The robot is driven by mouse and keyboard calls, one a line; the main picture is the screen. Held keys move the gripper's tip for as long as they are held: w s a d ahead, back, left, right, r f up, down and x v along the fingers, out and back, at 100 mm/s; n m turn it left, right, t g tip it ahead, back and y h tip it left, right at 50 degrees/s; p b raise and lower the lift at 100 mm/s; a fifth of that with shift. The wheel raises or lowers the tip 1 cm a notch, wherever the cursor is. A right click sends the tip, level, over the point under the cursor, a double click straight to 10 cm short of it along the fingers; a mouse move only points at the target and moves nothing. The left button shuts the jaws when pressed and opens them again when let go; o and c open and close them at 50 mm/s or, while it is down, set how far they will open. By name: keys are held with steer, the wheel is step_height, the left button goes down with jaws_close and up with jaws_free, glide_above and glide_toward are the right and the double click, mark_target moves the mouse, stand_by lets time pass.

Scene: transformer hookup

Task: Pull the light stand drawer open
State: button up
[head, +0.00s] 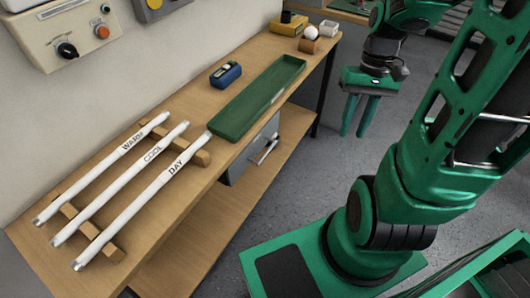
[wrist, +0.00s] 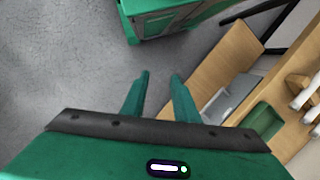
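The light stand drawer (head: 236,172) is a grey box under the wooden bench top. Its bar handle (head: 265,150) faces the aisle, and the drawer appears closed. The grey drawer also shows in the wrist view (wrist: 219,106), right of the fingers. My gripper (head: 354,132) is green, with two fingers pointing down, apart and empty. It hangs over the floor to the right of the drawer, clear of the handle. In the wrist view my gripper (wrist: 160,75) has bare floor between its fingertips.
On the bench top (head: 195,92) lie a green tray (head: 262,92), a blue tape dispenser (head: 226,74) and three white tubes labelled WARM, COOL and DAY on wooden rests (head: 77,214). A lower shelf (head: 205,226) runs under the drawer. Grey floor (head: 310,180) is free between bench and arm.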

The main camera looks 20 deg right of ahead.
steer(key=w+a+f+n+g+y, duration=0.1)
steer(key=w+f+y, duration=0.2)
steer(key=f, duration=0.3)
steer(key=w+a+f+n+y, duration=0.1)
steer(key=w+a+f+y, duration=0.2)
steer(key=f, duration=0.4)
steer(key=t+y, duration=0.5)
steer(key=y, duration=0.3)
glide_toward(266, 153)
steer(key=shift+m, duration=0.4)
steer(key=x, duration=1)
steer(key=shift+w+d+f, duration=0.15)
steer(key=shift+w+f, duration=0.05)
steer(key=shift+f, duration=0.15)
steer(key=shift+c, duration=0.6)
